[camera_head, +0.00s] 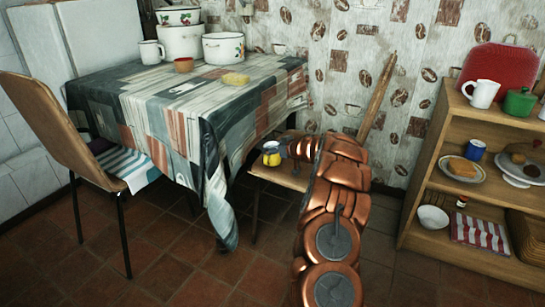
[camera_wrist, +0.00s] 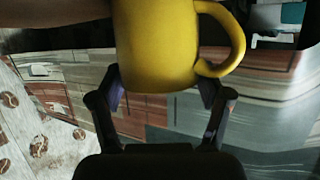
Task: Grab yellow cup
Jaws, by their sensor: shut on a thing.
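The yellow cup (camera_wrist: 157,48) fills the upper middle of the wrist view, its handle on the right. My gripper (camera_wrist: 163,88) has a finger on each side of the cup's lower body and is shut on it. In the head view the yellow cup (camera_head: 271,159) is small, at the end of my copper-coloured arm, beside the table and over a small wooden seat. My gripper (camera_head: 283,150) is partly hidden there. I cannot tell whether the cup touches the seat.
The cloth-covered table (camera_head: 215,105) bears white pots (camera_head: 181,42), a white mug (camera_head: 151,52) and a brown cup (camera_head: 184,65). A wooden shelf (camera_head: 440,150) with dishes stands at right. A wooden seat (camera_head: 292,177) is below my gripper. A chair (camera_head: 62,125) is at left.

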